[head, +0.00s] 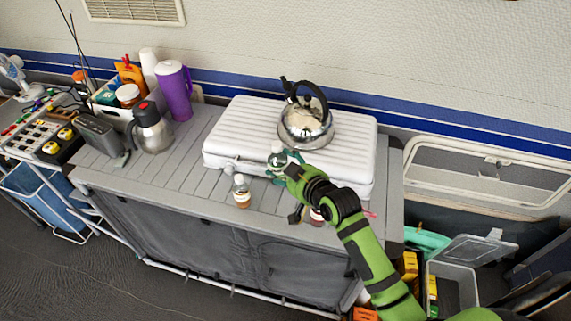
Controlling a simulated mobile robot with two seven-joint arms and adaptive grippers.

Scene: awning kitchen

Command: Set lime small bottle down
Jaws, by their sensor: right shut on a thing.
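My right gripper (286,168) reaches in from the lower right and is shut on a small clear bottle (277,157), which I take to be the lime small bottle. The bottle shows at the front edge of the white ridged case; the gripper hides part of it. I cannot tell whether its base touches anything. My left gripper is out of view.
Another small bottle (242,191) stands on the grey slatted counter (185,165) to the left of the gripper. A kettle (306,125) sits on the white case (250,128). A steel jug (152,130) and a purple pitcher (174,90) stand at left. The counter between is clear.

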